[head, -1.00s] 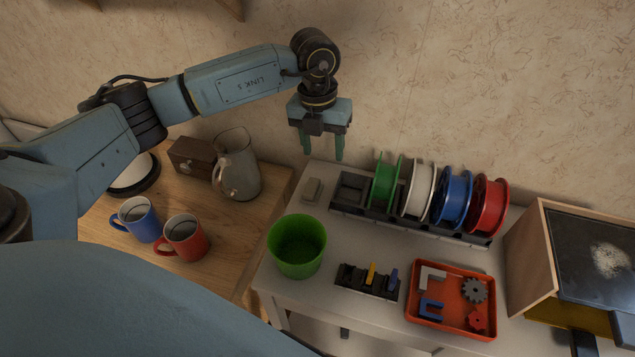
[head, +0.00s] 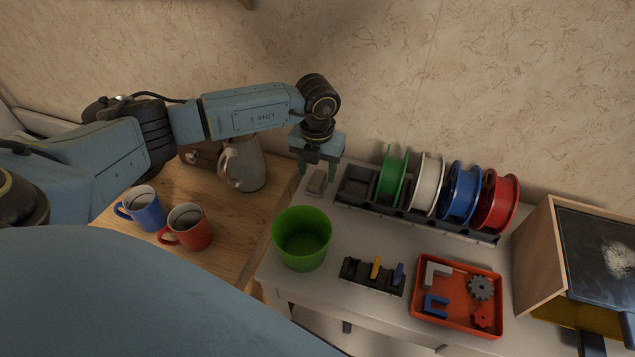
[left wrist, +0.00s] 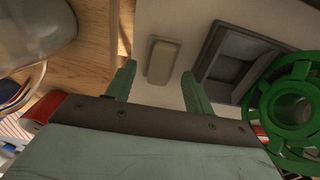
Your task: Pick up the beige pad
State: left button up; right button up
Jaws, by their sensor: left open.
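The beige pad (head: 317,182) is a small block on the white table (head: 345,233), near its back left corner. It also shows in the left wrist view (left wrist: 163,61), just beyond and between the green fingertips. My left gripper (head: 318,170) is open and empty, pointing down above the pad, with its fingers spread wider than the pad. In the left wrist view the fingers (left wrist: 158,80) appear apart from the pad. My right gripper is not in view.
A spool rack (head: 357,187) with green, white, blue and red spools stands close right of the pad. A green bin (head: 302,240) is in front. A grey pitcher (head: 243,168) stands on the wooden table at left, with two mugs nearby.

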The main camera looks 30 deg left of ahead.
aim_at(318, 178)
pick_arm(q)
jog(key=shift+f, duration=0.95)
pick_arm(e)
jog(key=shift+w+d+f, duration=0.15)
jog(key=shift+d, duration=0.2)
